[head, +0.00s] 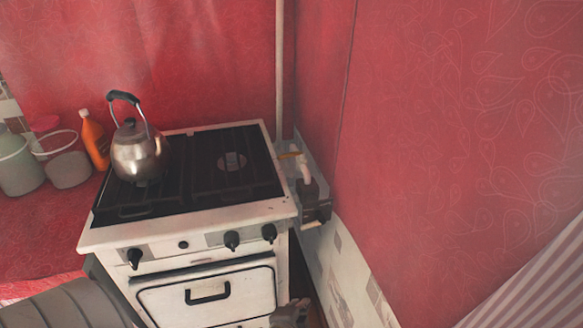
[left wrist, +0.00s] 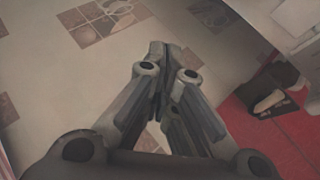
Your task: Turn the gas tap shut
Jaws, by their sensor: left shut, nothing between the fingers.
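The gas tap shows as a small yellow-orange handle (head: 289,155) near the lower end of a pale vertical pipe (head: 279,70), by the stove's back right corner. The handle lies roughly crosswise to the pipe; its exact angle is too small to tell. My left gripper (head: 291,311) is at the bottom edge of the head view, in front of the stove's right side, well below and nearer than the tap. In the left wrist view its fingers (left wrist: 160,58) are together with nothing between them. The tap cannot be made out there. My right gripper is not in view.
The white stove (head: 200,238) has a metal kettle (head: 139,153) on its left burner. A dark holder (head: 314,206) with a pale item sits right of the stove, near the tap. The red wall (head: 440,130) closes off the right. Bottles and tubs stand left.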

